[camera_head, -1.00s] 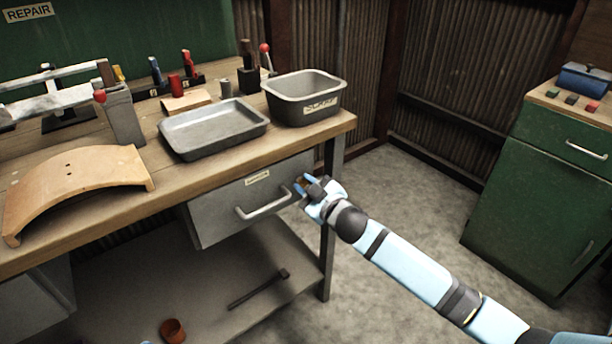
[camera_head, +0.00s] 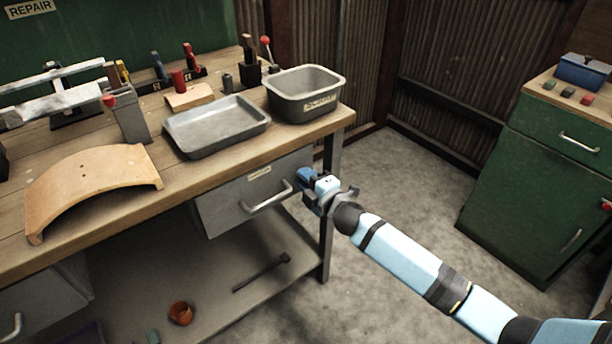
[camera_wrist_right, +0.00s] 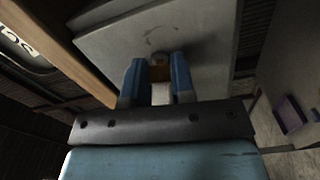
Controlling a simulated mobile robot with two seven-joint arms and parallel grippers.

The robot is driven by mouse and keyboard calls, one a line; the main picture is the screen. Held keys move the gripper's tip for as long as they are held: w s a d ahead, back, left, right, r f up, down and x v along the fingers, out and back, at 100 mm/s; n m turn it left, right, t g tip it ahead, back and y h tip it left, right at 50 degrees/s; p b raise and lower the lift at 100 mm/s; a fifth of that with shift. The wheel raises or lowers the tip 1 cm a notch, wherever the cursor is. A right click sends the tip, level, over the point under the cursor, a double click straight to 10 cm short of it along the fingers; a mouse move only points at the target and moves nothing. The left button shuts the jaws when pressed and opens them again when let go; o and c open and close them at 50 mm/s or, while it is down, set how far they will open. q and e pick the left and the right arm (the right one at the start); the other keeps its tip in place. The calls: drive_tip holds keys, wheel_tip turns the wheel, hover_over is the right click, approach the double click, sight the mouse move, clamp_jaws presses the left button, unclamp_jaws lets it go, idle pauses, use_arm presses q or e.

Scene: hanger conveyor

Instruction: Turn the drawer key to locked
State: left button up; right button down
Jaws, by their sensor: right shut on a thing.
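The grey drawer (camera_head: 225,209) with its bar handle (camera_head: 267,199) hangs under the workbench and looks closed. My right gripper (camera_head: 305,178) is at the right end of the drawer front, beside the handle. The key meets a round grey lock (camera_wrist_right: 159,58) on the drawer front. The gripper hides the key and lock in the head view. The key's exact angle cannot be told. My left gripper is not in view.
A grey tray (camera_head: 174,142) and a grey bin (camera_head: 304,117) stand on the workbench above the drawer. The bench leg (camera_head: 327,235) is close to my right gripper. A green cabinet (camera_head: 515,205) stands at the right, with clear floor between.

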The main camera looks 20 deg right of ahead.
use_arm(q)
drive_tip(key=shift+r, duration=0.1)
use_arm(e)
drive_tip(key=shift+n, duration=0.7)
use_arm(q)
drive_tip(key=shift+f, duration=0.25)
use_arm(e)
drive_tip(key=shift+n, duration=0.3)
drive_tip(key=c, duration=1)
unclamp_jaws()
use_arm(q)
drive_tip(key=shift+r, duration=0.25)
use_arm(e)
drive_tip(key=shift+o, duration=0.2)
drive_tip(key=shift+s, duration=0.15)
use_arm(q)
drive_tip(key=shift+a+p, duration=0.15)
drive_tip(key=shift+p, duration=0.55)
use_arm(e)
drive_tip(key=v, duration=1.3)
drive_tip(key=shift+s, duration=0.25)
